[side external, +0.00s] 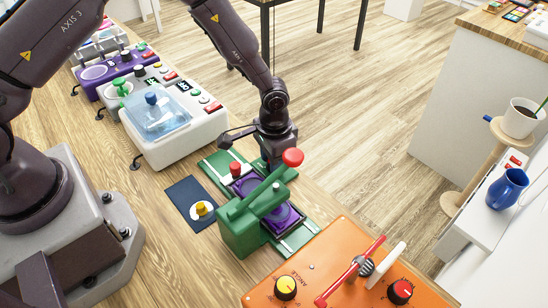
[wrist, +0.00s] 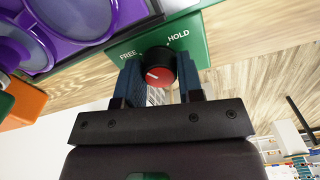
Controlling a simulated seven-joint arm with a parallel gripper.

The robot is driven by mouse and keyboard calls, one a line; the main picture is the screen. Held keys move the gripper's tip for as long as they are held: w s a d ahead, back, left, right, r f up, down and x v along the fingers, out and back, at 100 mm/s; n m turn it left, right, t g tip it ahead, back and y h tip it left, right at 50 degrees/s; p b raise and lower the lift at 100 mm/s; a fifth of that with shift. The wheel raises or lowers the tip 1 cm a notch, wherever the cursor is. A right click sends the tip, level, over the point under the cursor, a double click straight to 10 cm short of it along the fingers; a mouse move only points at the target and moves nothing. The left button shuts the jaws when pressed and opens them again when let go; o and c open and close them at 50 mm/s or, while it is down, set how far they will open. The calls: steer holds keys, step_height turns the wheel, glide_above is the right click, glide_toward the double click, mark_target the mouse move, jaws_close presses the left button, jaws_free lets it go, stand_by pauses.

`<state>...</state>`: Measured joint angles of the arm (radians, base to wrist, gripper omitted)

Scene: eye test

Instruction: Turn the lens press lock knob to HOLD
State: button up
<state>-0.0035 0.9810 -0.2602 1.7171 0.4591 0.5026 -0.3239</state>
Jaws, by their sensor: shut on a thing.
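The lens press (side external: 240,222) is a green frame with a red ball-ended lever, on a green base holding purple trays. In the wrist view its green panel (wrist: 195,55) reads FREE on the left and HOLD on the right. The lock knob (wrist: 158,70) there has a black body and a red face. Its short white mark lies left of centre, toward the FREE side rather than HOLD. My gripper (wrist: 160,84) is shut on the knob, one finger on each side. In the side view my gripper (side external: 275,158) is behind the press, and its fingertips are hidden.
An orange panel (side external: 330,285) with knobs and a red lever stands in front. A blue mat (side external: 183,190) with a yellow-knobbed piece lies left of the press. A white machine (side external: 190,135) stands behind left. A white shelf with a blue jug (side external: 508,188) is at right.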

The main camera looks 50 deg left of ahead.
steer(key=m, duration=1.1)
steer(key=shift+m, duration=2.1)
steer(key=shift+a, duration=0.1)
steer(key=o, duration=0.9)
steer(key=shift+r, duration=0.1)
